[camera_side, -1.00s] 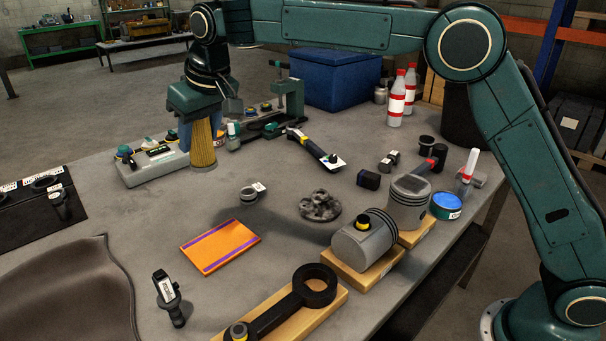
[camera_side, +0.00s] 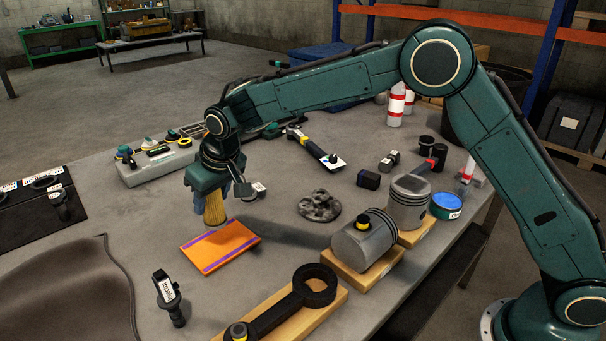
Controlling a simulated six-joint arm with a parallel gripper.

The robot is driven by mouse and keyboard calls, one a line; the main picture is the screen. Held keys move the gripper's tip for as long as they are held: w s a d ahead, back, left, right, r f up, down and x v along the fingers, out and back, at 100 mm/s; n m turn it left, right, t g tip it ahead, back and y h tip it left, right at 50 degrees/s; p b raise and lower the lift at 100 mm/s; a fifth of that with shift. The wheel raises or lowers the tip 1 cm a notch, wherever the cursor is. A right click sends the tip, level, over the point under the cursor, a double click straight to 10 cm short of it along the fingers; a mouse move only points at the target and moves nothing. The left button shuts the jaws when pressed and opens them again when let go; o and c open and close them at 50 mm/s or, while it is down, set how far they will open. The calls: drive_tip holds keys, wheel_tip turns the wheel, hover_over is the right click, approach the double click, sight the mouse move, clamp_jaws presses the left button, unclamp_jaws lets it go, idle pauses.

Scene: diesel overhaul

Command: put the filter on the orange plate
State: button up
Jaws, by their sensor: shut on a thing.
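The filter (camera_side: 215,208) is a yellow pleated cylinder held upright under my gripper (camera_side: 211,190). My gripper is shut on its top. The filter's lower end is just behind the far left part of the orange plate (camera_side: 222,249), and I cannot tell how far it is above the table. The orange plate lies flat on the table, with purple stripes along two edges. Its surface is bare. The fingers are partly hidden by the gripper body.
A small labelled part (camera_side: 259,189) is close to the right of my gripper. A dark lumpy part (camera_side: 319,206) lies further right. A piston (camera_side: 364,240) on a wooden block, a black connecting rod (camera_side: 290,299) and a black-handled tool (camera_side: 168,297) surround the plate. A grey case (camera_side: 160,166) stands behind left.

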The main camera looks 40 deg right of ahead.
sight(216, 218)
drive_tip(key=shift+f, duration=0.75)
drive_tip(key=shift+f, duration=0.1)
drive_tip(key=shift+f, duration=2.05)
drive_tip(key=shift+f, duration=0.1)
drive_tip(key=o, duration=1)
drive_tip(key=shift+o, duration=0.2)
drive_tip(key=v, duration=1.2)
